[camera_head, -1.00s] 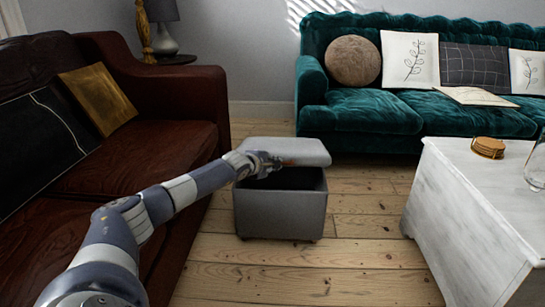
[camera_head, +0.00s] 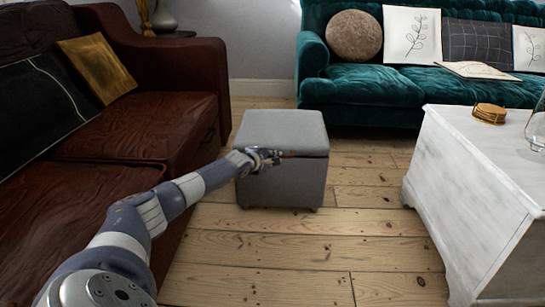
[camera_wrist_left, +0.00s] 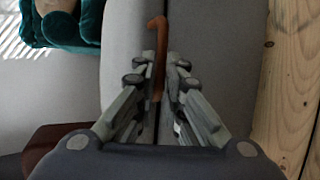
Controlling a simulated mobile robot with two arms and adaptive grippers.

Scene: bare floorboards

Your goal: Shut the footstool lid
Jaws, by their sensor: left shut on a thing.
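The grey footstool (camera_head: 300,187) stands on the floorboards between the sofas. Its padded grey lid (camera_head: 282,128) lies over the box and looks level, with no dark opening showing; whether a thin gap is left at the front edge I cannot tell. My left gripper (camera_head: 270,157) is at the front edge of the lid, shut on a thin brown handle (camera_head: 300,154). In the left wrist view, the handle (camera_wrist_left: 159,32) shows as an orange-brown hooked strip between the fingers of my left gripper (camera_wrist_left: 158,72). My right gripper is not in view.
A brown leather sofa (camera_head: 150,110) stands close on the left, beside my left arm. A white chest (camera_head: 455,195) with coasters (camera_head: 489,113) stands on the right. A green sofa (camera_head: 375,108) is behind. Bare floor lies in front of the footstool.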

